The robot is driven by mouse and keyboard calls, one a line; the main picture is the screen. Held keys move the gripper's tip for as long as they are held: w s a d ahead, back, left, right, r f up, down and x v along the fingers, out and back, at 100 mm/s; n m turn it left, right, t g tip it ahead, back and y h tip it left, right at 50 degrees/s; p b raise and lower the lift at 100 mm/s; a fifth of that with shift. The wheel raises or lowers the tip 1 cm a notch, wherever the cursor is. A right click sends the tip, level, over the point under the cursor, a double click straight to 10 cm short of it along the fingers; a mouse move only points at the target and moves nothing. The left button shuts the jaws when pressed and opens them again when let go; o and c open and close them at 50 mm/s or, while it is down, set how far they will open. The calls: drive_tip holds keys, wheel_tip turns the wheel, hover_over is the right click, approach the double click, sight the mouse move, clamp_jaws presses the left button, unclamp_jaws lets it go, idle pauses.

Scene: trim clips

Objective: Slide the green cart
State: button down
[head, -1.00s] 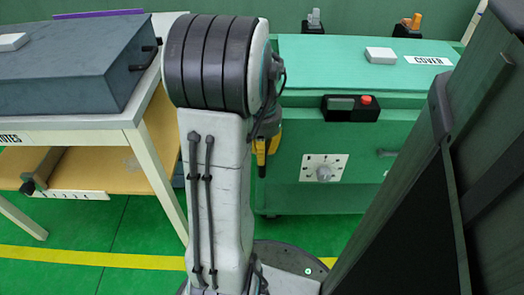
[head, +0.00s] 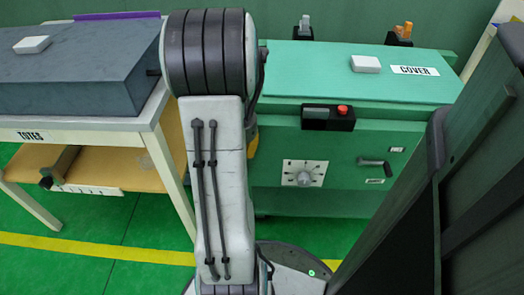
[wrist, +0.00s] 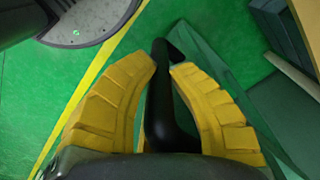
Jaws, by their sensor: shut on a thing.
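The green cart appears to be the boxy green unit (head: 345,205) right of my arm in the head view. Its lid is labelled COVER, and its front has a white dial plate (head: 304,173) and a small dark handle (head: 375,163). In the head view my gripper is mostly hidden behind my arm, with a sliver of yellow (head: 252,140) at the cart's left end. In the wrist view the yellow fingers of my gripper (wrist: 164,66) are shut on a black handle bar (wrist: 160,112). Where the bar joins the cart is unclear.
A white table (head: 85,137) labelled TOTES stands at the left, with a grey box (head: 75,72) on it. A black control box with a red button (head: 328,117) is on the cart's front. A dark green panel (head: 460,190) fills the right foreground.

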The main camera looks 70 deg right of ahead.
drive_tip(key=w+a+p, duration=0.1)
drive_tip(key=w+a, duration=0.1)
drive_tip(key=w, duration=0.4)
drive_tip(key=shift+w+a, duration=0.2)
drive_tip(key=shift+w, duration=0.2)
drive_tip(key=shift+f, duration=0.1)
drive_tip(key=c, duration=1.1)
unclamp_jaws()
drive_tip(key=shift+w, duration=0.15)
wheel_tip(320, 180, up, 12)
drive_tip(key=shift+r, duration=0.1)
